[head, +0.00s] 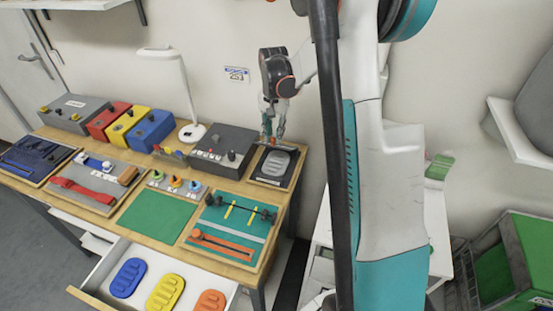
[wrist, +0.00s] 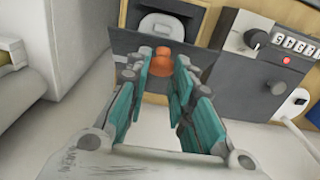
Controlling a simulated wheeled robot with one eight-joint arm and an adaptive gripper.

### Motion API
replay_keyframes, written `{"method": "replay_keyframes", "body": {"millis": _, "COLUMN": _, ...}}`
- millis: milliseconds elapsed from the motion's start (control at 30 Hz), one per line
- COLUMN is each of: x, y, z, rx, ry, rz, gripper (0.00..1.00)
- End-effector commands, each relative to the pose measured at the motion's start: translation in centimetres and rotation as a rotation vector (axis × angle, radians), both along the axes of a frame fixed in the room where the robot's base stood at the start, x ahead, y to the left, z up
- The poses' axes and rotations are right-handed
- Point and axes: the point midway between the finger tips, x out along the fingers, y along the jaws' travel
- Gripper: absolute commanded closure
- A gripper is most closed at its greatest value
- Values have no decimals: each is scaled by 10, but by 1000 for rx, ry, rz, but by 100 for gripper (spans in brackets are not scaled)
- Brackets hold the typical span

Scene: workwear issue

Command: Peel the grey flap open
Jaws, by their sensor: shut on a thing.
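In the wrist view a light grey rounded piece (wrist: 160,27) shows at the top, on a dark panel. My gripper (head: 272,138) reaches down at the back edge of this board. Its teal-padded fingers are shut on a small orange knob (wrist: 155,70), which shows between the tips in the wrist view. The fingers hide part of the knob. I cannot tell how the knob joins the flap.
A dark grey box with knobs (head: 223,150) stands close left of the board; it also shows in the wrist view (wrist: 250,55). A white lamp (head: 192,130) stands further left. Several other boards cover the table. An open drawer (head: 95,290) with coloured pads juts out in front.

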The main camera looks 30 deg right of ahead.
Motion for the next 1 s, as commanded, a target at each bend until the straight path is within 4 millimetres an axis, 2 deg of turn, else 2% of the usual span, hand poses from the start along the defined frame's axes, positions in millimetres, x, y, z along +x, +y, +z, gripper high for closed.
{"method": "replay_keyframes", "body": {"millis": 400, "x": 2, "y": -3, "z": 2, "rx": -2, "ry": -1, "rz": -1, "gripper": 92}}
{"method": "replay_keyframes", "body": {"millis": 1000, "x": 16, "y": -21, "z": 20, "rx": -2, "ry": -1, "rz": -1, "gripper": 92}}
